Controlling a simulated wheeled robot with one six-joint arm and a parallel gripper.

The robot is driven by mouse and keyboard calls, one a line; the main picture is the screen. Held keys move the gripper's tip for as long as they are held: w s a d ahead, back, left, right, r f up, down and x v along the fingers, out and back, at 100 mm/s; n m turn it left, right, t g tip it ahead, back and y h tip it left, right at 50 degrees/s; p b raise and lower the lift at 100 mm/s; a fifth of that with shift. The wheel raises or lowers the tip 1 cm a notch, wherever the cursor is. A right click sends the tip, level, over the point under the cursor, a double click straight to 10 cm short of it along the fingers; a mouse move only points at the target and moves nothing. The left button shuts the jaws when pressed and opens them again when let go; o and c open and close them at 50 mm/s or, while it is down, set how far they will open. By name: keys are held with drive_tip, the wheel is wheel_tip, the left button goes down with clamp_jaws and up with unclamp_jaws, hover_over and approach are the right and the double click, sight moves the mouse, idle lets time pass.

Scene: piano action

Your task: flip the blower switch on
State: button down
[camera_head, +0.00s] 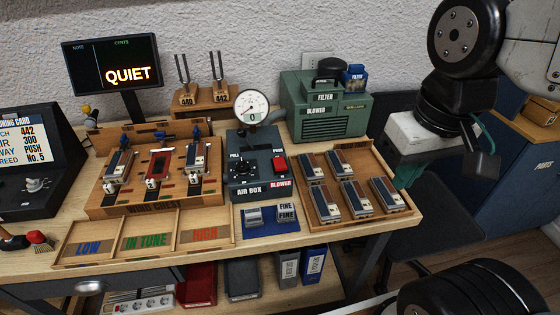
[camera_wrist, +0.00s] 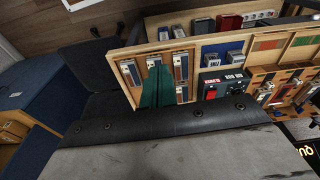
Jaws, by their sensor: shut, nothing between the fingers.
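In the wrist view the red switch (camera_wrist: 211,94) shows small on the air box (camera_wrist: 232,84), right of my fingers. My gripper (camera_head: 408,177) has teal fingers, shut and empty, held off to the right of the bench, well apart from the switch. The fingers also show in the wrist view (camera_wrist: 157,87). The green blower unit (camera_head: 330,112) stands behind the air box.
A round gauge (camera_head: 252,105) reading 0 stands above the air box. A wooden tray of reed blocks (camera_head: 377,222) lies between my gripper and the switch. A wooden rack (camera_head: 157,207) is left of the box. The screen (camera_head: 112,65) reads QUIET.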

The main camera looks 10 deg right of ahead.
drive_tip(key=n+g, duration=0.3)
drive_tip(key=n, duration=1.4)
hover_over(281, 166)
drive_tip(key=w, duration=0.2)
drive_tip(key=shift+d+f, duration=0.1)
drive_tip(key=shift+f, duration=0.1)
drive_tip(key=f, duration=0.4)
drive_tip(key=s+f, duration=0.1)
drive_tip(key=f, duration=0.8)
drive_tip(key=shift+s+f, duration=0.35)
drive_tip(key=shift+f, duration=0.05)
